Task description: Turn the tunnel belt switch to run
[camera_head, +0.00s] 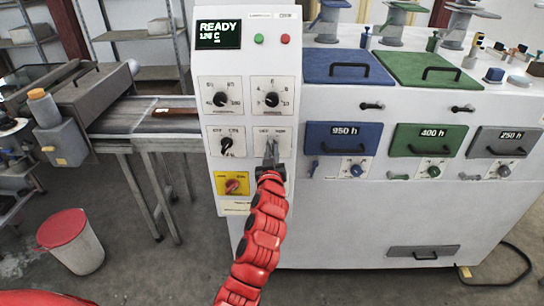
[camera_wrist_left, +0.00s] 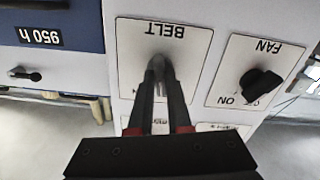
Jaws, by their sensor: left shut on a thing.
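The belt switch plate (camera_head: 285,133) is at the lower right of the white control panel (camera_head: 258,60). In the left wrist view the same plate (camera_wrist_left: 198,40) shows upside down with the word BELT. My left gripper (camera_head: 270,160) reaches up to it from below on a red arm. Its two dark fingers (camera_wrist_left: 159,78) are shut on the switch knob, which they mostly hide. The exact angle of the knob cannot be told. The fan switch (camera_wrist_left: 260,85) is beside it, black; it also shows in the head view (camera_head: 226,142). My right gripper is not in view.
The display (camera_head: 218,34) reads READY. Two black dials (camera_head: 220,99) sit above the switches and a red knob on a yellow plate (camera_head: 232,185) below. A belt (camera_head: 130,112) with a brown strip (camera_head: 175,112) is at left, a red-lidded bin (camera_head: 70,240) on the floor.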

